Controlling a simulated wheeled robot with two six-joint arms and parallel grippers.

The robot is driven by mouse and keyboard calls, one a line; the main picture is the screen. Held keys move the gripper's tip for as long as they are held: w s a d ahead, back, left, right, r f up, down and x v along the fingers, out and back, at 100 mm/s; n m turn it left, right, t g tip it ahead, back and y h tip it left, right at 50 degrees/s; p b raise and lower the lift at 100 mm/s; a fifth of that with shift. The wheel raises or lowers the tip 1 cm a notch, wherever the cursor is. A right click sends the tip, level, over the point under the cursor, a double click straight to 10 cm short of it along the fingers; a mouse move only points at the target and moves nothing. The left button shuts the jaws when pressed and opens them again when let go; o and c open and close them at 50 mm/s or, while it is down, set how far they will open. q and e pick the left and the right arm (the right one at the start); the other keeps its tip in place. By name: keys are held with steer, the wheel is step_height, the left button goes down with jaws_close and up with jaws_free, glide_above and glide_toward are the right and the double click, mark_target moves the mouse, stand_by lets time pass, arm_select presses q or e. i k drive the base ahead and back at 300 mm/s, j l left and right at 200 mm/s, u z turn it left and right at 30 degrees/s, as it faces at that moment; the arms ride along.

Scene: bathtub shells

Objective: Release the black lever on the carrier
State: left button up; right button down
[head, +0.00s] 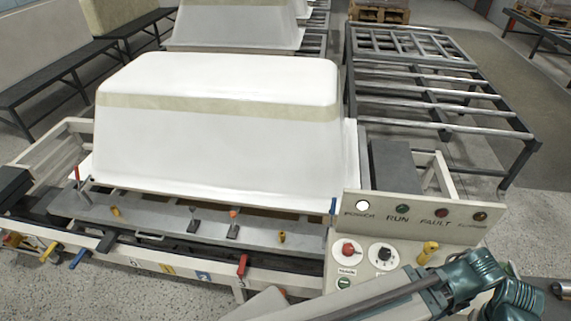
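A white bathtub shell (220,130) lies upside down on the carrier, a pale frame with a grey front plate (140,220). A small black lever (193,222) stands on the plate in front of the shell. Beside it is a similar dark fitting with an orange tip (233,226). Another black handle (107,241) sits lower, on the front rail. I cannot tell which of the black parts is the carrier's lever. A grey and teal arm of mine crosses the bottom right, but neither gripper's fingers show.
The front rail also bears yellow (48,253), blue (79,258) and red (242,266) handles. A control panel (405,225) with lamps and knobs stands at the right, its power lamp lit. An empty roller frame (440,95) lies behind it.

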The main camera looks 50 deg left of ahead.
mark_target(192, 209)
steer(key=u, duration=2.7)
steer(key=i+z, duration=0.1)
steer(key=z, duration=0.4)
